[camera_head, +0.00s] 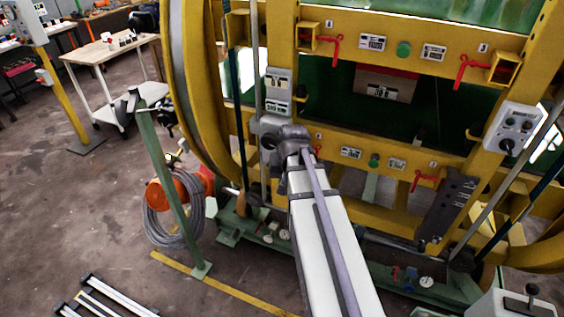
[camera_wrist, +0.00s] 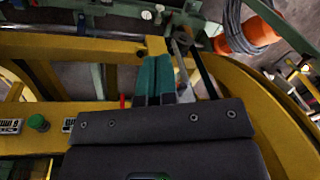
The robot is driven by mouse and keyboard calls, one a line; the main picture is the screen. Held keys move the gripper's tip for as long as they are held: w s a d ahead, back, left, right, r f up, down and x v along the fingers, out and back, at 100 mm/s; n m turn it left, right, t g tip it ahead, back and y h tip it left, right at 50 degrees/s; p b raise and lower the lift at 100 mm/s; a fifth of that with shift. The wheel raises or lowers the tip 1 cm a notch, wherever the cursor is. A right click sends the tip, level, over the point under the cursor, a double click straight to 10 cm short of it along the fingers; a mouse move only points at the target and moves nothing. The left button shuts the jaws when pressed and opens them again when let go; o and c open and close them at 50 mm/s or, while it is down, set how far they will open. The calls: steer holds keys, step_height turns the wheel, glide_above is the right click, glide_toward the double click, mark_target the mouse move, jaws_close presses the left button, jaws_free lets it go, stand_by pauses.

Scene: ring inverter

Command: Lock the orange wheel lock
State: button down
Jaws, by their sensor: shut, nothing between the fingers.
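My gripper (camera_wrist: 156,62) shows in the wrist view as two teal fingers side by side and shut, with nothing between them. The fingers point at the lower yellow frame of the ring inverter, near a dark rod. In the head view my arm reaches up to the left side of the frame, and the fingers cannot be made out. An orange-brown piece (camera_head: 241,205) sits low at the foot of a dark rod, left of my arm. I cannot tell whether it is the orange wheel lock; no other clear lock shows.
An orange drum (camera_head: 172,191) with a coiled grey hose stands left of the machine, behind a green post (camera_head: 165,180). The big yellow ring (camera_head: 200,100) rises beside my arm. Red levers (camera_head: 328,42) stick out of the frame. The floor at left is mostly open.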

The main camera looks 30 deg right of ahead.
steer(key=w+d+r+m+t, duration=0.3)
steer(key=w+d+m, duration=0.2)
steer(key=w+d, duration=0.2)
steer(key=d, duration=0.2)
steer(key=shift+d+m+t, duration=0.3)
steer(key=shift+d, duration=0.05)
steer(key=b+x, duration=1.2)
steer(key=x, duration=0.2)
steer(key=shift+a, duration=0.1)
steer(key=shift+a+f, duration=0.1)
